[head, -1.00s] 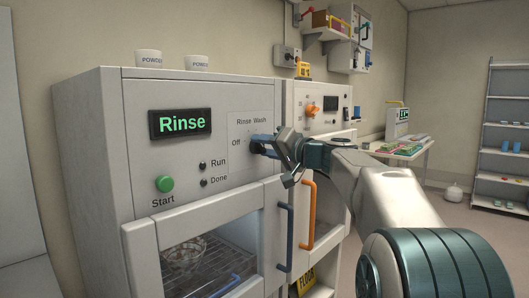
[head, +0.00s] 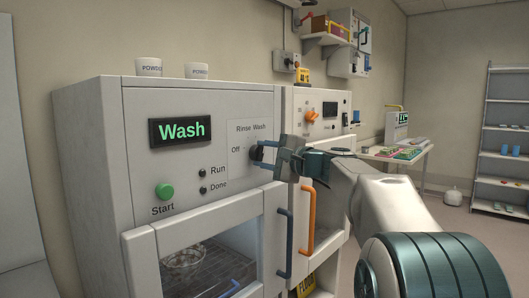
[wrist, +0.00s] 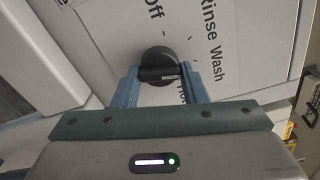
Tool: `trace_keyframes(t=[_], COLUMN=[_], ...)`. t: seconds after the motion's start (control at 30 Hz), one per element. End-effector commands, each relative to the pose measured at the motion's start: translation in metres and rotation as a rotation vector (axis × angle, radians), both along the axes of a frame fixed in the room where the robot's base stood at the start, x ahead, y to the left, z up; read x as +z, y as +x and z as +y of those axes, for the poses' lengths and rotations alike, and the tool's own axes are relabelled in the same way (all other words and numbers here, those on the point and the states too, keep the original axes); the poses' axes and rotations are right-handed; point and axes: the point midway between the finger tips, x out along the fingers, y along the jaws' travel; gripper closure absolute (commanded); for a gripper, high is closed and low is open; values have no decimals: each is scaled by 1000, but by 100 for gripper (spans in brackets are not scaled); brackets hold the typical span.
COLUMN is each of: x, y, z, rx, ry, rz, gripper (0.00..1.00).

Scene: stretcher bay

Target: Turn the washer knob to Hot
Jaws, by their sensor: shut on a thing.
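The washer (head: 90,190) is a pale cabinet on the left with a dial panel (head: 240,172). Its black round knob (head: 254,155) sits on that panel, beside the words Off, Rinse and Wash. My gripper (head: 261,150) is shut on the knob. In the wrist view, its two blue fingers (wrist: 158,75) press the knob's bar (wrist: 158,60) from both sides. Part of another label by the right finger is mostly hidden there. The washer's display (head: 182,130) reads Wash in green.
A green Start button (head: 165,192) and Run and Done lamps are on the same front. Below are a glass door with a blue handle (head: 284,243) and an orange handle (head: 308,240) on the neighbouring machine. Two white cups stand on top. Open floor lies right.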

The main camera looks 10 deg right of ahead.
Motion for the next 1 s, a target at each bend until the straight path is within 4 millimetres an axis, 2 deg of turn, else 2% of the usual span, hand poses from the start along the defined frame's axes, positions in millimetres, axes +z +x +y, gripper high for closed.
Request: trace_keyframes(t=[1.0], x=[-1], y=[-2], z=[2], rx=[-1], ry=[777], rz=[570], gripper=[84])
